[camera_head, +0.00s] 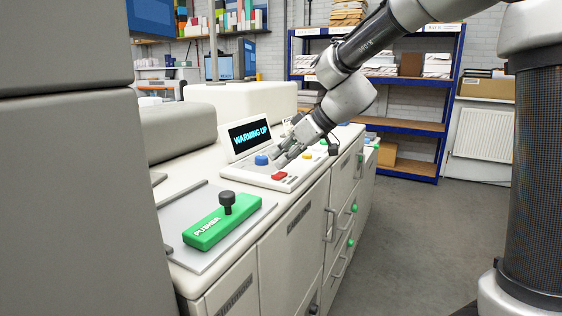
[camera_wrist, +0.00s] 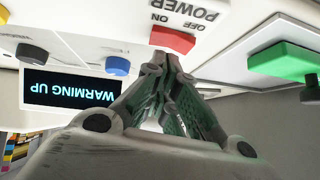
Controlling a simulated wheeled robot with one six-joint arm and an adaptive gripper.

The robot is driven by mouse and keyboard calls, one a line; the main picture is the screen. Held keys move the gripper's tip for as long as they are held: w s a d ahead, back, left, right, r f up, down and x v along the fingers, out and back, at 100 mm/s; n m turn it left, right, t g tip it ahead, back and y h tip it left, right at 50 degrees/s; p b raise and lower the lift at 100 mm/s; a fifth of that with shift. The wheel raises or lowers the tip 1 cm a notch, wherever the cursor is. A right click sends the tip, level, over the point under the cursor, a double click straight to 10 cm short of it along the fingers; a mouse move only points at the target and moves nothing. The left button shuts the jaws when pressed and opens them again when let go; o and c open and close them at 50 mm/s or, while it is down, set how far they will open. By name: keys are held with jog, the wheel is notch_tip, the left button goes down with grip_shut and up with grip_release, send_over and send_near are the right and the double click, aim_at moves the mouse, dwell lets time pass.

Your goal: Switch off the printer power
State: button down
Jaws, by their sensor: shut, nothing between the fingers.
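The printer (camera_head: 292,222) is a long cream machine with a control panel on top. Its small screen (camera_head: 249,137) reads "WARMING UP", and the screen also shows upside down in the wrist view (camera_wrist: 68,89). The red power switch (camera_head: 279,176) sits at the panel's near edge. In the wrist view the red switch (camera_wrist: 172,40) lies beside the printed words "POWER", "ON" and "OFF". My gripper (camera_head: 280,160) is shut and empty, just above the panel by the red switch. In the wrist view its fingertips (camera_wrist: 170,58) appear right at the switch; I cannot tell whether they touch it.
A blue button (camera_head: 261,160) and a yellow button (camera_head: 307,155) are on the same panel. A green pusher block (camera_head: 222,219) with a black knob lies on a grey plate nearer me. Blue shelving (camera_head: 440,128) stands behind. The grey floor at right is open.

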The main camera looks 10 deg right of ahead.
aim_at(282, 173)
notch_tip(282, 173, up, 4)
jog(key=shift+w+d+f, duration=0.1)
jog(key=shift+w+f, duration=0.05)
jog(key=shift+f, duration=0.05)
jog(key=v, duration=0.9)
jog(key=shift+s+d, duration=0.25)
jog(key=shift+d, duration=0.1)
jog(key=shift+s+a+r, duration=0.3)
jog(key=shift+s, duration=0.25)
